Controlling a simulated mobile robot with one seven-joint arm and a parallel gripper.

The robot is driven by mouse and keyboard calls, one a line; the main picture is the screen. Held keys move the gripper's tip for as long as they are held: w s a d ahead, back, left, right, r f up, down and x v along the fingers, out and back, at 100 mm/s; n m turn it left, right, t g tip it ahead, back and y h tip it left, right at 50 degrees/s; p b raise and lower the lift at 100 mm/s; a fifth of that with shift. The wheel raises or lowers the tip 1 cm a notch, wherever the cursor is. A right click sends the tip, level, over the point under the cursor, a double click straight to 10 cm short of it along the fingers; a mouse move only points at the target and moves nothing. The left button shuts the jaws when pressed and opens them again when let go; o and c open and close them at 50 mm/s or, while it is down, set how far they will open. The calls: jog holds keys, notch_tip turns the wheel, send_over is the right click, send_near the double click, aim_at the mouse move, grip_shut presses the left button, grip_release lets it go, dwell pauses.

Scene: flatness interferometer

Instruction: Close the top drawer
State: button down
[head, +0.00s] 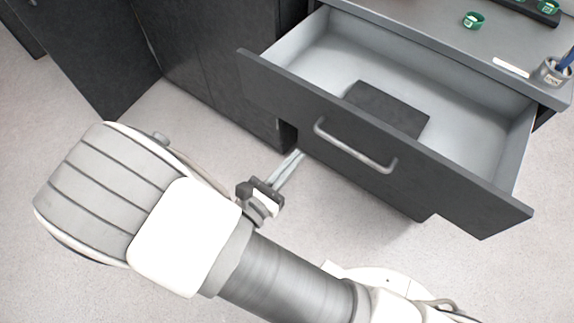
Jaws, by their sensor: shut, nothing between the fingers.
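The top drawer (270,83) is pulled well out from its dark cabinet. Its front is dark grey with a light metal bar handle (355,150), and its inside is pale grey. A flat dark panel (388,109) lies on the drawer's floor. My gripper (297,156) is shut and empty, to the left of the handle and apart from it. Its fingertips show near the lower edge of the drawer front; whether they touch it I cannot tell.
The grey top (440,42) above the drawer carries green rings (473,20), a white strip (511,67) and a metal cup (554,72) with blue tools. A dark cabinet (215,60) and an open-standing dark panel (80,50) are at left. Pale floor (60,108) is clear.

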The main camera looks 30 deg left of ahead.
aim_at(324, 125)
jog(key=w, duration=0.3)
jog(key=w+b, duration=0.1)
jog(key=w, duration=0.5)
jog(key=shift+w+d, duration=0.1)
jog(key=shift+d, duration=0.25)
